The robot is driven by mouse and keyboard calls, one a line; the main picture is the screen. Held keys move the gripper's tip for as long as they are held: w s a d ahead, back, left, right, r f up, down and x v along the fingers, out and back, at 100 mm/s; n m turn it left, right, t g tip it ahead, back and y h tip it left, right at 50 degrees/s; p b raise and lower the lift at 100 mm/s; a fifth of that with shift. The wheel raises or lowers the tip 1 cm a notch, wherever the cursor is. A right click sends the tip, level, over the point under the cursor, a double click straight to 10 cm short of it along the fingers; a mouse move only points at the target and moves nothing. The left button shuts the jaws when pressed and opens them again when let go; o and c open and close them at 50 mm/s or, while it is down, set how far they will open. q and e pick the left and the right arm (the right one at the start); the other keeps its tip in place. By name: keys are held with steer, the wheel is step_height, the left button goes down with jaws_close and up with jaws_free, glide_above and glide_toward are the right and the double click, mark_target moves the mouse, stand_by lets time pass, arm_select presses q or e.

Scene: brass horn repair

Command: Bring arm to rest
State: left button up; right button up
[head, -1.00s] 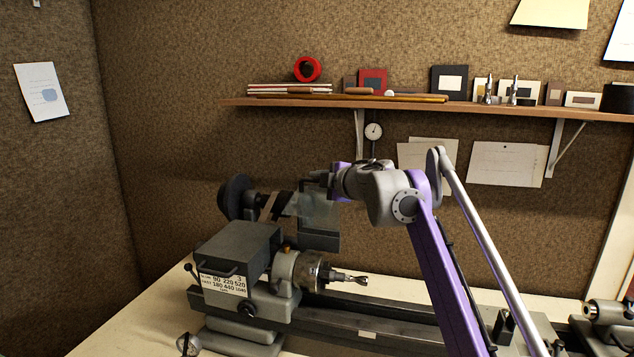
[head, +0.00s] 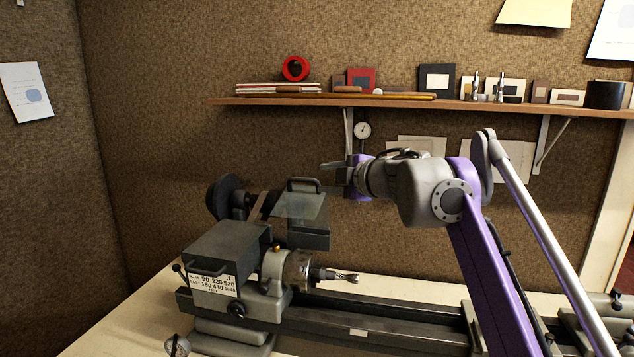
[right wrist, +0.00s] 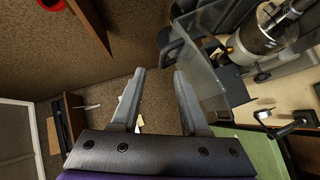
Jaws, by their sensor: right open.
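My right arm, grey and purple, reaches in from the lower right in the head view. Its gripper (head: 335,168) is above and to the right of the lathe's clear guard (head: 300,210), apart from the guard's dark handle (head: 303,185). In the right wrist view the two fingers (right wrist: 160,95) stand apart with nothing between them. The guard (right wrist: 205,60) and its handle are just right of the fingers there. The lathe (head: 225,270) sits on the bench with a bit in its chuck (head: 298,270). My left gripper is not in view.
A wall shelf (head: 400,104) with a red ring (head: 295,68), frames and small bottles runs above the arm. A dial gauge (head: 362,130) hangs under it. The lathe bed (head: 380,335) extends right below my arm.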

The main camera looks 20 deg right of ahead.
steer(key=shift+s+d+r, duration=0.15)
steer(key=shift+s+r, duration=0.05)
steer(key=shift+s, duration=0.35)
steer(key=s+d+f+m+g+h, duration=0.1)
steer(key=s+f+m+h, duration=0.3)
steer(key=s+f+m, duration=0.5)
steer(key=s+d+f+m+g+h, duration=0.1)
steer(key=s+f+m+h, duration=0.4)
steer(key=f, duration=0.7)
steer(key=s+a+f+m+g+y, duration=0.1)
steer(key=s+a+f, duration=0.4)
steer(key=s+f, duration=0.5)
steer(key=s+a+f+m+g+y, duration=0.2)
steer(key=s+a+f+g+y, duration=0.2)
steer(key=s+f, duration=0.6)
step_height(320, 180, down, 7)
steer(key=shift+s+a+r+g+y, duration=0.15)
steer(key=shift+s+a+g+y, duration=0.15)
steer(key=shift+a+g, duration=0.8)
steer(key=shift+d, duration=0.1)
